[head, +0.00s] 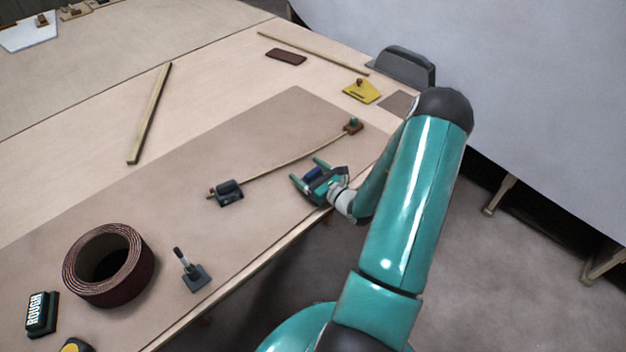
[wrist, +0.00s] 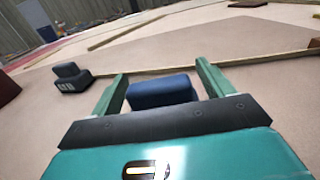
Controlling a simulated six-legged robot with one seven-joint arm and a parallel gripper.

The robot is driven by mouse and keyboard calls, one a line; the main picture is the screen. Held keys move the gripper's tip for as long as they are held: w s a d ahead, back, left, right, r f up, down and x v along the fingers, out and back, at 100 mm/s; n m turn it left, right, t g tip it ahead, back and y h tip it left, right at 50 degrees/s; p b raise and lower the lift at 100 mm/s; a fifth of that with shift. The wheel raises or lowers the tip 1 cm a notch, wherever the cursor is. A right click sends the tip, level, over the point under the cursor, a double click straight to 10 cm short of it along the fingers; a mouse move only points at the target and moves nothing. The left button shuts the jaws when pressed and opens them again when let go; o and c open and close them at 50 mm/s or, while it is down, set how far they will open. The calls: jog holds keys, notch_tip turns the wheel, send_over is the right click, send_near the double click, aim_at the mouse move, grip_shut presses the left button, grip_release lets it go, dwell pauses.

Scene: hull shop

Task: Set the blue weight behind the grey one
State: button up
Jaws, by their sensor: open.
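The blue weight (head: 313,174) is a small dark blue block on the brown board, near its front edge. It also shows in the wrist view (wrist: 162,91), between the two fingers of my gripper (wrist: 162,71). The gripper is open, with one finger on each side and slight gaps visible beside the block. In the head view my gripper (head: 306,169) partly hides the blue weight. The grey weight (head: 229,191) is a dark grey block with a raised top, left of my gripper at the end of a thin bent batten (head: 290,160). It also shows in the wrist view (wrist: 72,78).
A brown block (head: 353,126) sits at the batten's far end. A dark square-based post (head: 192,272), a brown roll (head: 108,266) and a "ROUGH" block (head: 41,314) stand at the lower left. A yellow piece (head: 361,91) lies behind. Board between batten and roll is mostly clear.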

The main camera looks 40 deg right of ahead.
grip_shut()
dwell(0.3)
jog(key=shift+r, duration=0.1)
